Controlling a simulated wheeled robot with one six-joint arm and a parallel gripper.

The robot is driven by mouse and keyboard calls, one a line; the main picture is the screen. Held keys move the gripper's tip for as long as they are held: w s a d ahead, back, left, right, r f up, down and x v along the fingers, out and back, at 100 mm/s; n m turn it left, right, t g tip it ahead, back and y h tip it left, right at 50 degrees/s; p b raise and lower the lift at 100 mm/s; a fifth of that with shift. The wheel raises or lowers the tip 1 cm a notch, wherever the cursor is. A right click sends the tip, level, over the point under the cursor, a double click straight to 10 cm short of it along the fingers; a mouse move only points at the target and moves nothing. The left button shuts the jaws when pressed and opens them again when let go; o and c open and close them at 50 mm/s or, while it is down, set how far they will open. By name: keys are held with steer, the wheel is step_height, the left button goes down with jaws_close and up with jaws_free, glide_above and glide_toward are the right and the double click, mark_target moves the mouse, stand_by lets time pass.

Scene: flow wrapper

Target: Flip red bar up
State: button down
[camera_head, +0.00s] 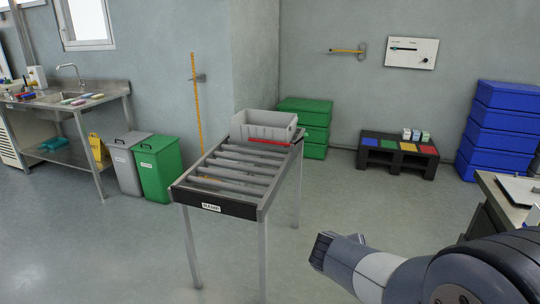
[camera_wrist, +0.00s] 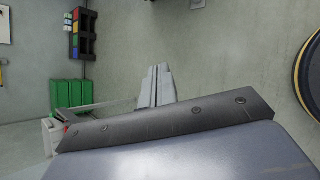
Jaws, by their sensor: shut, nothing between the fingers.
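The red bar (camera_head: 268,141) lies flat across the far end of the roller table (camera_head: 214,205), just in front of a grey crate (camera_head: 262,125). A small red patch at the left of the wrist view may be part of it, but most is hidden there by my own arm. My gripper (camera_wrist: 159,72) shows its two pale fingers together, with nothing between them. In the head view my arm reaches in from the lower right, and its dark end is in front of and right of the roller table, well apart from the red bar.
Green crates (camera_head: 304,122) stand behind the table. A low black stand (camera_head: 398,160) with coloured squares and blue crates (camera_head: 497,130) are at the back right. Grey and green bins (camera_head: 158,165) stand left. A worktop (camera_head: 512,190) is at the right edge. Floor around the table is clear.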

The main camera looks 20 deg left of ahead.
steer(key=w+a+f+n+t+y+b, duration=0.1)
steer(key=w+a+f+n+t, duration=0.1)
steer(key=a, duration=0.6)
steer(key=w+a+f+n+t+y+b, duration=0.1)
steer(key=w+a+f+n+t, duration=0.1)
steer(key=a+n, duration=0.5)
steer(key=w+a+f+n+t+y+b, duration=0.1)
steer(key=w+a+f+n, duration=0.3)
steer(key=a, duration=0.5)
steer(key=shift+w+a+f+n+t+y+b, duration=0.15)
steer(key=shift+w+f+n+t+y+b, duration=0.2)
steer(key=shift+f+t, duration=0.3)
steer(key=shift+s, duration=0.1)
